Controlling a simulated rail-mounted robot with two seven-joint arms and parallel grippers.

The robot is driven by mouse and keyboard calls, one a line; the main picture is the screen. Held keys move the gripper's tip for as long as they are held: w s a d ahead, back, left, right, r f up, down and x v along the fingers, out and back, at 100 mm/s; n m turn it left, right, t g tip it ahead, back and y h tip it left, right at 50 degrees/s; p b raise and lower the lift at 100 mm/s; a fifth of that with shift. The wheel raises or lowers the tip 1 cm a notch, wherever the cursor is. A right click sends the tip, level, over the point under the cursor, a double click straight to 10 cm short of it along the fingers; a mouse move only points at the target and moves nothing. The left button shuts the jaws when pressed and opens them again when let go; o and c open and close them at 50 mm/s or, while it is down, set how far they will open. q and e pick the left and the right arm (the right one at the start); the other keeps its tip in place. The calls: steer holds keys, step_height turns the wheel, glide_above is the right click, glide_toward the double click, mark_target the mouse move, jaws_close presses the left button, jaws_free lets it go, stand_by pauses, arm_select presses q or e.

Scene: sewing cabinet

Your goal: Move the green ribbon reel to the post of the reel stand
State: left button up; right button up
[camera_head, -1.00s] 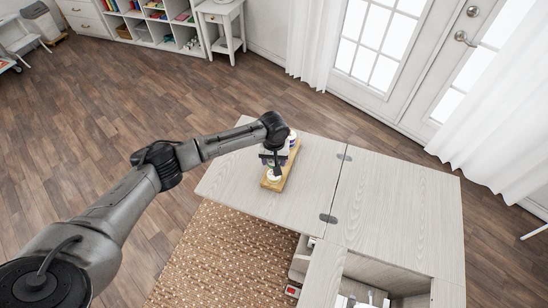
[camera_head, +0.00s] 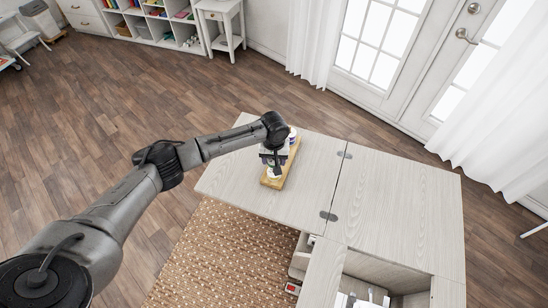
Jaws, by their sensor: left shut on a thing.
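The wooden base of the reel stand (camera_head: 270,183) lies on the left leaf of the cabinet top. My left gripper (camera_head: 274,170) points down over the near end of this base, its fingers shut on a small pale-rimmed reel. I take this for the green ribbon reel (camera_head: 274,176), though its ribbon colour is mostly hidden by the fingers. The stand's post is hidden behind my gripper and the reel. Whether the reel touches the base cannot be told. My right gripper is out of view.
Another white-topped reel (camera_head: 292,133) stands at the far end of the base, partly behind my wrist. The pale wood cabinet top (camera_head: 395,190) is clear to the right. An open compartment (camera_head: 375,270) with small items lies at the front. A woven rug (camera_head: 225,255) covers the floor.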

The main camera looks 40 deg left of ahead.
arm_select(q)
steer(key=shift+f, duration=0.85)
steer(key=o, duration=1)
steer(key=shift+r, duration=0.1)
step_height(320, 180, up, 14)
steer(key=p, duration=0.1)
steer(key=shift+f+p, duration=0.2)
steer(key=shift+p, duration=0.1)
